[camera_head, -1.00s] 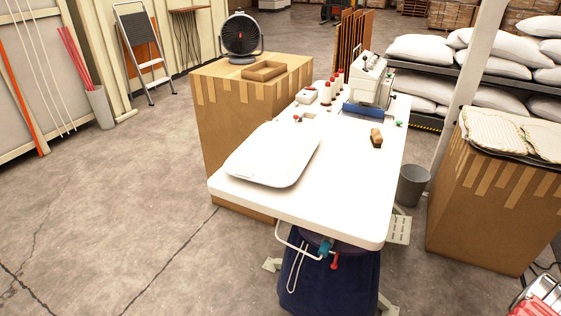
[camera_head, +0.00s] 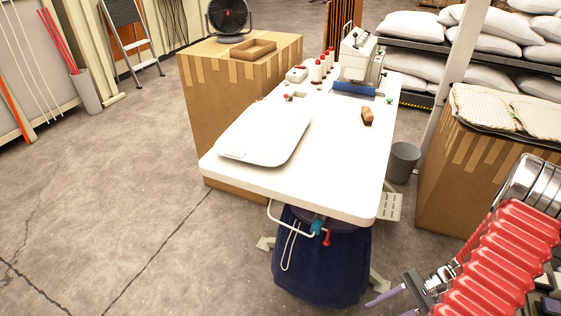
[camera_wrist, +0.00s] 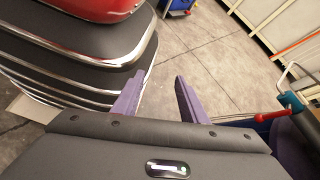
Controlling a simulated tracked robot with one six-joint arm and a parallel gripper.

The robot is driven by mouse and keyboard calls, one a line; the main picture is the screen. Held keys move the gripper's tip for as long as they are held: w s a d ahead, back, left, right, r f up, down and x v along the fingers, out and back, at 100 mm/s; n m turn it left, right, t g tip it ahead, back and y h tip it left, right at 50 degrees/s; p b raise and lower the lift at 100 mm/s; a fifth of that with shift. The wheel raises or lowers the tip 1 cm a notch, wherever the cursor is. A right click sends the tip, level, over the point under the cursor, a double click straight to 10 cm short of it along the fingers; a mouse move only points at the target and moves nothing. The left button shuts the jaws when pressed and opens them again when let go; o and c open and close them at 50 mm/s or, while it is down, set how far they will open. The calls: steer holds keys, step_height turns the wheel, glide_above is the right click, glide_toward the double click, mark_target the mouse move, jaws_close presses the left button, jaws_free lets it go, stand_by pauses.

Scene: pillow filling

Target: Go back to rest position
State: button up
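My gripper (camera_head: 376,300) shows at the lower right of the head view, low and in front of the table, with purple fingers. In the wrist view my gripper (camera_wrist: 154,95) has its two fingers apart with bare floor between them, open and empty. The white table (camera_head: 330,185) stands in the middle of the head view. My gripper is clear of both.
A cardboard box (camera_head: 235,105) with a tray (camera_head: 247,49) and a fan (camera_head: 229,17) stands left of the table. Another box (camera_head: 480,170) bears folded cloths at right. A grey bin (camera_head: 403,162) stands between. The floor at left (camera_head: 110,190) is clear.

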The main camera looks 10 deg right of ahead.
steer(key=w+a+r+n+h, duration=0.2)
steer(key=r+n+h, duration=0.1)
steer(key=r, duration=0.3)
steer(key=w+a+r+n+g+h, duration=0.1)
steer(key=r+n+h, duration=0.1)
steer(key=r+h, duration=0.3)
steer(key=w+a+r+n+h, duration=0.2)
steer(key=r+n, duration=0.1)
steer(key=r, duration=0.5)
steer(key=a+r+n+t+h, duration=0.1)
steer(key=a+r+n+t, duration=0.5)
steer(key=a+r, duration=0.8)
steer(key=shift+s+a+r+n+h, duration=0.3)
steer(key=shift+s+a+r+h, duration=0.1)
steer(key=shift+r, duration=0.55)
